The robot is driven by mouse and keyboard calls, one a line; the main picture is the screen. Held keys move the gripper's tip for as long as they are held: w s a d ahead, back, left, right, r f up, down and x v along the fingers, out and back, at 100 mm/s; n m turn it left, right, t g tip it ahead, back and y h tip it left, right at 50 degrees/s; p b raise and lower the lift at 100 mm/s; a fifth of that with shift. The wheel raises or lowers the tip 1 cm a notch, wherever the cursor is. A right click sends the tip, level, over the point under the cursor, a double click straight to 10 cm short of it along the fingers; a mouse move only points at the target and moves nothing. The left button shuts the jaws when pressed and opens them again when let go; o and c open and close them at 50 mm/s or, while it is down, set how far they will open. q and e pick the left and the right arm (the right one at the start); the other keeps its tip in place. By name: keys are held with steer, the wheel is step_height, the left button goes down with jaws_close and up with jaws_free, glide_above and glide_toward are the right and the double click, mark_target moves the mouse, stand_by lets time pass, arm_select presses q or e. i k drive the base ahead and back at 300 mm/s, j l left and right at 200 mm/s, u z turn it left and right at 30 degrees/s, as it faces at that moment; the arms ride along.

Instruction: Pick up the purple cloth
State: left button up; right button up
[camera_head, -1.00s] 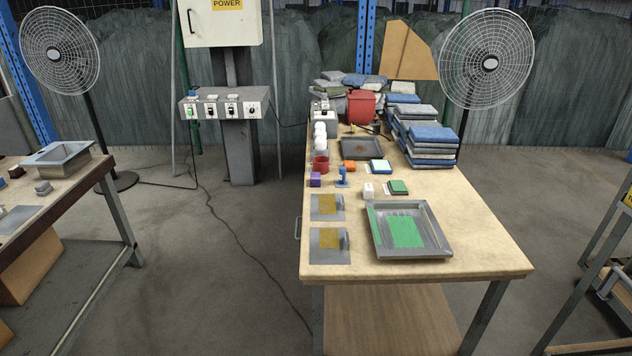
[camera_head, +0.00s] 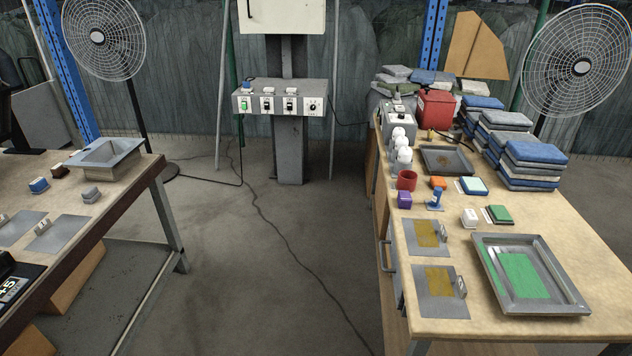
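A small purple item (camera_head: 404,200) stands on the right table (camera_head: 455,222), near its left edge. It looks like a small block, and I cannot tell whether it is cloth. It sits just in front of a red cup (camera_head: 407,180) and left of a small blue stamp-like object (camera_head: 435,200). No other purple thing that is clearly a cloth shows. Neither of my grippers is in view.
Two metal plates (camera_head: 408,238) and a grey tray with a green sheet (camera_head: 492,262) lie at the table's near end. Folded cloth stacks (camera_head: 535,153) stand at the back right.

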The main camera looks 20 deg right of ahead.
mark_target(404, 199)
steer(key=i+j+u, duration=0.1)
steer(key=i, duration=0.45)
steer(key=i+j, duration=0.3)
steer(key=i, duration=0.3)
steer(key=i+l+z, duration=0.1)
steer(key=i+z, duration=0.6)
steer(key=z, duration=0.2)
steer(key=i+j+z, duration=0.1)
steer(key=i+z, duration=0.35)
steer(key=i+j+z, duration=0.2)
steer(key=z, duration=0.25)
